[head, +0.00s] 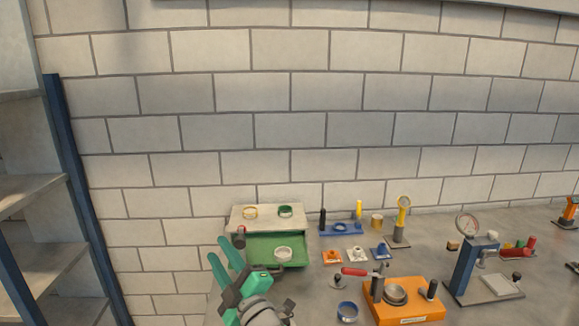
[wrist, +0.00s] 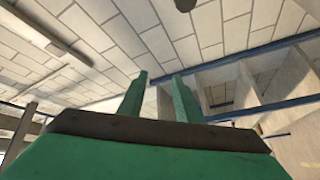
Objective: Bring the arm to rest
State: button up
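My gripper (head: 217,248) is green and is raised at the lower middle of the head view, in front of the left end of the bench. Its two fingers point up and to the left and stand apart, with nothing between them. In the wrist view my gripper (wrist: 160,78) also shows its two green fingers apart and empty. Beyond them are the block wall and shelving, so it points up and away from the bench.
Shelving (head: 40,190) stands at left. The space left of my gripper looks free.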

jog(key=s+d+f+m+t+h, duration=0.1)
jog(key=s+d+f+m+h, duration=0.25)
jog(key=s+f+m, duration=0.4)
jog(key=s+d+f+m+t+h, duration=0.1)
jog(key=s+d+f+m+h, duration=0.1)
jog(key=s+f+m+h, duration=0.45)
jog(key=s+d+f+m+t+h, duration=0.1)
jog(key=s+d+f+m+h, duration=0.1)
jog(key=s+f+m, duration=0.6)
jog(key=s+d+f+n+g, duration=0.1)
jog(key=s+d+f, duration=0.1)
jog(key=s, duration=0.6)
jog(key=s+d+f+n+g, duration=0.1)
jog(key=s+d+f, duration=0.2)
jog(key=s, duration=0.5)
jog(key=s+d+f+n+g, duration=0.1)
jog(key=s+d+f+g, duration=0.1)
jog(key=s, duration=0.6)
notch_tip(320, 180, down, 3)
jog(key=shift+d+r, duration=0.15)
jog(key=shift+d, duration=0.6)
